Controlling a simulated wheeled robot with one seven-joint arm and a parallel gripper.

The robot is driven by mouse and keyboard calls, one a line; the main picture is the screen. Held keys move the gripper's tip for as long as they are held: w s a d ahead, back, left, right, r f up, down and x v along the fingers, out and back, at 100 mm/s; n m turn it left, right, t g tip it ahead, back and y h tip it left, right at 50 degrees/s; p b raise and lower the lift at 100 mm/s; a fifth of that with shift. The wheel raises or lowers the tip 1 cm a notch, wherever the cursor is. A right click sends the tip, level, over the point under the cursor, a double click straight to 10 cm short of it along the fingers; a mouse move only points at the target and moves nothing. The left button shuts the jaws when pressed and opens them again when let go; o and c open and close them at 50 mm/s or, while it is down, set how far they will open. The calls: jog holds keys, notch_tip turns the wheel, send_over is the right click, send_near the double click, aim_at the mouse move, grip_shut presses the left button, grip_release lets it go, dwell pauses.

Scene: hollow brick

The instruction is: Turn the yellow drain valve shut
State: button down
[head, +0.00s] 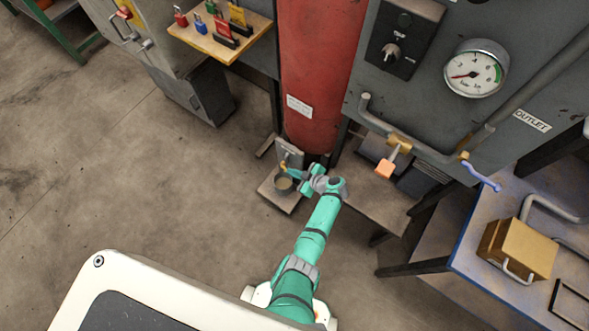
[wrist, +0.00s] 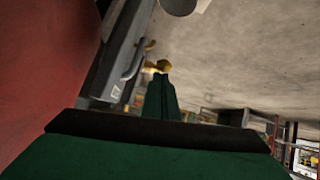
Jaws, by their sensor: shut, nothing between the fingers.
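The yellow drain valve (head: 284,166) is a small piece low beside the foot of the red tank, in front of a grey upright plate. It also shows in the wrist view (wrist: 151,65), just beyond my fingertips, next to a grey pipe. My gripper (head: 296,174) is down at floor level, immediately right of the valve. In the wrist view its green fingers (wrist: 161,80) are together and hold nothing. The fingertips look very close to the valve; I cannot tell if they touch. The valve's exact handle angle is too small to read.
A round metal cup (head: 283,184) stands below the valve on a low plate. The red tank (head: 318,80) rises behind. A pipe with an orange-handled valve (head: 386,169) and a blue lever (head: 481,176) hang to the right. Open floor (head: 130,180) lies left.

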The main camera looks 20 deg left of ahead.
jog(key=shift+s+d+f, duration=0.1)
jog(key=shift+d+f, duration=0.45)
jog(key=shift+f, duration=0.25)
jog(key=shift+s+d+f, duration=0.15)
jog(key=shift+s+f, duration=0.05)
jog(key=shift+f, duration=0.2)
jog(key=shift+s+f, duration=0.1)
jog(key=shift+s, duration=0.05)
jog(key=r, duration=0.4)
jog(key=shift+a+r, duration=0.25)
jog(key=s+d+r, duration=0.2)
jog(key=s+d, duration=0.1)
jog(key=d, duration=0.6)
jog(key=shift+r, duration=0.4)
